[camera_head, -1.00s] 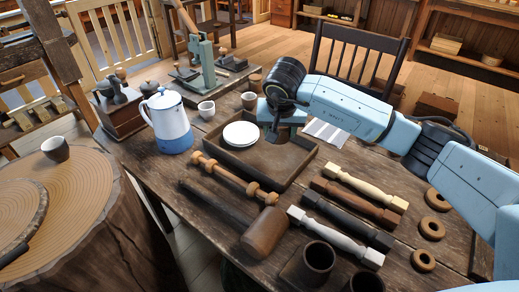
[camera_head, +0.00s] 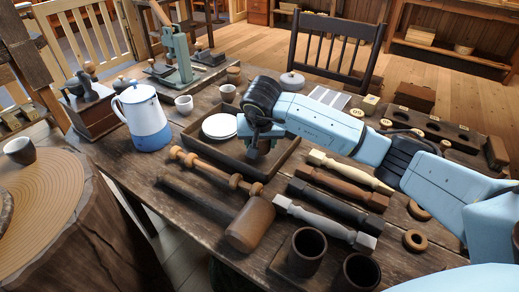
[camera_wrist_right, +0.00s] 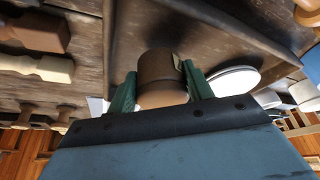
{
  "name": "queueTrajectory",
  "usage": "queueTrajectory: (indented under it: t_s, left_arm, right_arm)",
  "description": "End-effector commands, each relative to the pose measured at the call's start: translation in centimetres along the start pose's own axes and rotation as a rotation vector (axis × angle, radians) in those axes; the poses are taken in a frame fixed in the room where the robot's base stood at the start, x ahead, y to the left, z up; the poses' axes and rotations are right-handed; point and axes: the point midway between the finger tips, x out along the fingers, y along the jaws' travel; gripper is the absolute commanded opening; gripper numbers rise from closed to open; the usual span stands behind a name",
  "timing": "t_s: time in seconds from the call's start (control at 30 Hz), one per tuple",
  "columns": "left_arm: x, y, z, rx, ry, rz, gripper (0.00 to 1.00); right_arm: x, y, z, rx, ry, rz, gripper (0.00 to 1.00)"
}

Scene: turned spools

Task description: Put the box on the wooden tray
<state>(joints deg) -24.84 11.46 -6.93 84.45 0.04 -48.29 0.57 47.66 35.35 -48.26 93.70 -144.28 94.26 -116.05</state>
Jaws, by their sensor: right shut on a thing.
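The wooden tray (camera_head: 232,164) is a dark, shallow, low-walled tray on the table. My right gripper (camera_head: 263,143) is inside its outline, low over the right part. In the right wrist view its green fingers (camera_wrist_right: 160,91) are shut on a brown, rounded wooden piece, which I take for the box (camera_wrist_right: 158,66). In the head view the fingers mostly hide the box. I cannot tell whether it touches the tray floor. White stacked plates (camera_head: 220,126) lie in the tray, left of the gripper, and also show beside the fingers in the wrist view (camera_wrist_right: 236,80). My left gripper is not in view.
A blue-and-white jug (camera_head: 146,118) and small cups (camera_head: 184,104) stand left of the tray. A mallet (camera_head: 250,223) and several turned spindles (camera_head: 325,222) lie in front and to the right. Dark cups (camera_head: 306,252) stand at the near edge. A chair (camera_head: 338,50) is behind.

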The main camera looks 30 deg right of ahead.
Motion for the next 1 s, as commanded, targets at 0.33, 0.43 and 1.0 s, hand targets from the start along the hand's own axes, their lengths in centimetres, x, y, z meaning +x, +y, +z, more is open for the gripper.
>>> queueTrajectory:
  t_s: [0.33,0.43,1.0]
  left_arm:
    - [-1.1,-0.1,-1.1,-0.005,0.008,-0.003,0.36]
    - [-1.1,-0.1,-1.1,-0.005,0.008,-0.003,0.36]
    - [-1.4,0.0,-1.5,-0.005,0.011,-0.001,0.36]
  right_arm:
    - [2.2,0.0,0.9,0.0,0.0,-0.001,0.24]
    - [2.2,0.0,0.9,0.0,0.0,-0.001,0.24]
    - [2.5,0.0,1.1,0.0,0.0,-0.001,0.73]
